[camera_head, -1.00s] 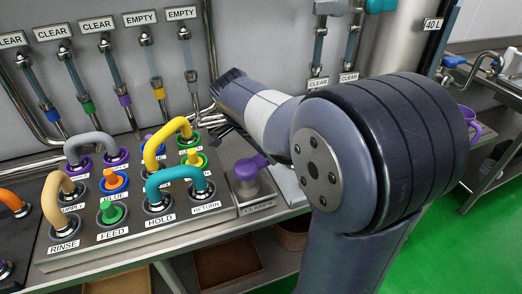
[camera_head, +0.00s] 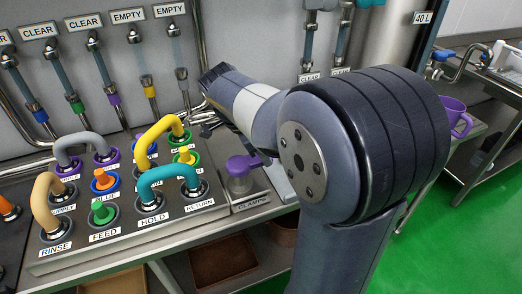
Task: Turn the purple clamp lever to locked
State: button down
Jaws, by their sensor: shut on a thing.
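The purple clamp lever (camera_head: 241,166) sits on its grey base at the right end of the hose panel, above the CLAMPS label (camera_head: 252,203). Its handle points right, and its far end passes behind my arm. My gripper (camera_head: 207,126) shows only in part, as dark pieces below the wrist, up and left of the lever's hub. It is shut on the lever, but my arm hides the contact.
Close to my gripper's left are a yellow hose bend (camera_head: 157,133) and a teal one (camera_head: 165,178) on the panel (camera_head: 130,236). Pipes and labelled tubes line the wall behind. Green floor is open at right.

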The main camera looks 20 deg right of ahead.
aim_at(245, 160)
jog(key=c, duration=1)
grip_release()
jog(key=shift+o, duration=0.2)
jog(key=p+v, duration=0.1)
jog(key=v, duration=0.9)
jog(key=shift+a+r, duration=0.2)
jog(key=shift+r, duration=0.15)
jog(key=b+x, duration=0.1)
jog(key=x, duration=1)
jog(key=shift+r, duration=0.1)
